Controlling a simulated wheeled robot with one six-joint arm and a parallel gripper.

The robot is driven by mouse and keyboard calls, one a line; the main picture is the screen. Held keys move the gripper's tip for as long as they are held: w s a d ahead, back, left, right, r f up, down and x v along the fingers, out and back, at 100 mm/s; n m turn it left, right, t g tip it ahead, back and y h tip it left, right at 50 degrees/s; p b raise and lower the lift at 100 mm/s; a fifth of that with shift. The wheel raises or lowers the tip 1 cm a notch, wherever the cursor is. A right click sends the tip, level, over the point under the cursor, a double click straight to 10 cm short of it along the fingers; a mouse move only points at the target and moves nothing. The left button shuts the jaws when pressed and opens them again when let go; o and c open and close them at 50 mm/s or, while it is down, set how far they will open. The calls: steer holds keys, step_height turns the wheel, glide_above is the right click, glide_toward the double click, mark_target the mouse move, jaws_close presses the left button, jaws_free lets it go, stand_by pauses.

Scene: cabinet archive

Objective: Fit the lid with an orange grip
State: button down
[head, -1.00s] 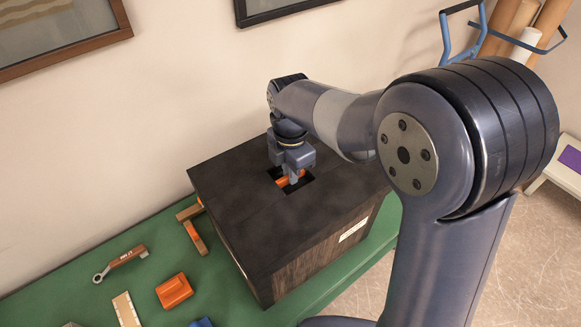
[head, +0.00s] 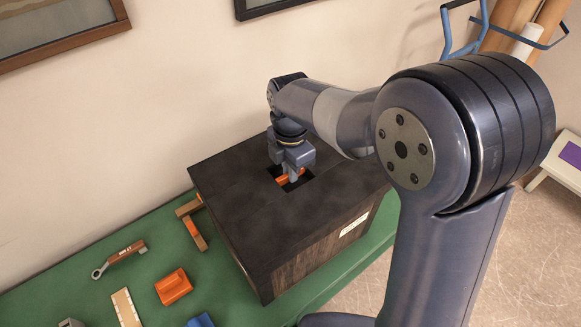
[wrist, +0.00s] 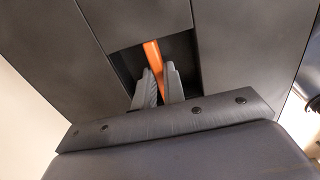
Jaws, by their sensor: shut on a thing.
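The dark cabinet (head: 250,215) stands on the green surface, with a rectangular opening in its top. The orange grip (head: 285,178) shows in this opening, and it also shows in the wrist view (wrist: 153,55) as a bar between the fingers. My gripper (head: 293,176) points down into the opening, its fingertips at the grip. In the wrist view, my gripper's fingers (wrist: 158,88) are closed on the orange grip. The rest of the lid is not clearly seen; the opening around the grip looks dark, and I cannot tell how the lid is seated.
On the green surface (head: 225,270) left of the cabinet lie an orange block (head: 173,287), a brown-handled wrench-like tool (head: 120,257), a wooden strip (head: 126,307) and an orange-and-brown bracket (head: 193,225). A blue piece (head: 201,321) is cut off at the bottom. The wall is close behind.

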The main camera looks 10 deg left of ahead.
step_height(320, 180, down, 5)
steer(key=b, duration=0.2)
steer(key=shift+r+b, duration=0.15)
steer(key=shift+b, duration=0.25)
stand_by(0.5)
stand_by(0.3)
steer(key=c, duration=1.4)
jaws_free()
steer(key=shift+r+p, duration=2.05)
steer(key=shift+r, duration=0.45)
